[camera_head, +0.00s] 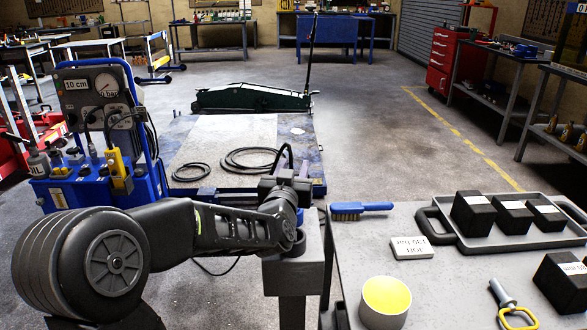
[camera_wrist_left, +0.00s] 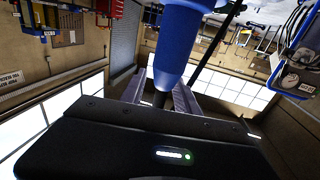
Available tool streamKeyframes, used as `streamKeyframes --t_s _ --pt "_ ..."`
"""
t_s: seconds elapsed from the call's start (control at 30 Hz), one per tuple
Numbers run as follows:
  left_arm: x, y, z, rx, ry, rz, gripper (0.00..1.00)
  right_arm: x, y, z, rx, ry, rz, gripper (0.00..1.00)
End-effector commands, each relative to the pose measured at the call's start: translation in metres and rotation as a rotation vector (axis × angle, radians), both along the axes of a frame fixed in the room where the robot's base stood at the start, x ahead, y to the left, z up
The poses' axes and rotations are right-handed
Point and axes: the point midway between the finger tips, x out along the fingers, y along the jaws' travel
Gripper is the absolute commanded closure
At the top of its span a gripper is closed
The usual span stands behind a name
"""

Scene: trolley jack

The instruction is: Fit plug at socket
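My left gripper (camera_head: 285,190) is at the centre of the head view, with its wrist above a grey box-topped post (camera_head: 292,275). In the left wrist view the gripper (camera_wrist_left: 162,98) is closed around the black lower part of a blue, tapering piece (camera_wrist_left: 178,45), which looks like the plug. A black cable (camera_head: 287,148) arches up behind the gripper. I cannot clearly make out a socket opening; the top of the post is partly covered by my wrist. My right gripper is not in view.
A blue unit with a gauge (camera_head: 100,85) stands at left. A low platform with coiled cable (camera_head: 250,160) and a green trolley jack (camera_head: 250,97) lie beyond. On the right, a grey table (camera_head: 440,290) holds a brush (camera_head: 362,208), a yellow-topped cup (camera_head: 385,300) and a tray of black blocks (camera_head: 450,235).

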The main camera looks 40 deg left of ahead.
Motion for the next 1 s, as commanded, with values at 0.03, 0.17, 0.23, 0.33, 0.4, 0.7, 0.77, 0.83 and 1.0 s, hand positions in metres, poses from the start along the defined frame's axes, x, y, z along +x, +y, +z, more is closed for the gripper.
streamKeyframes --t_s 0.03,0.17,0.23,0.33,0.4,0.7,0.77,0.83,1.0 --pt "-0.002 -0.001 -0.005 -0.003 0.009 -0.002 0.63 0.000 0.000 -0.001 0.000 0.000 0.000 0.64" --pt "-0.011 -0.006 -0.005 -0.004 0.009 -0.002 0.63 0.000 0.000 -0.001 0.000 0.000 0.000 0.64" --pt "-0.020 -0.010 -0.004 -0.003 0.007 -0.002 0.63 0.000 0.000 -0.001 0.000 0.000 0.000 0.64" --pt "-0.035 -0.017 -0.002 -0.002 0.002 -0.001 0.63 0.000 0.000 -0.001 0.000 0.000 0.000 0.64" --pt "-0.046 -0.023 -0.002 -0.001 0.003 -0.002 0.63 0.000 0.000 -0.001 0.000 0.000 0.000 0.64" --pt "-0.071 -0.035 -0.001 0.000 0.000 -0.001 0.63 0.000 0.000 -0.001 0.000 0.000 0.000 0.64" --pt "-0.071 -0.035 -0.001 0.000 0.000 -0.001 0.63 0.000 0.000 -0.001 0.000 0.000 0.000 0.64" --pt "-0.071 -0.035 -0.001 0.000 0.000 0.000 0.63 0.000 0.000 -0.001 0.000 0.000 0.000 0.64" --pt "-0.070 -0.035 0.000 0.000 0.000 0.000 0.63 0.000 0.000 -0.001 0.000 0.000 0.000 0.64"
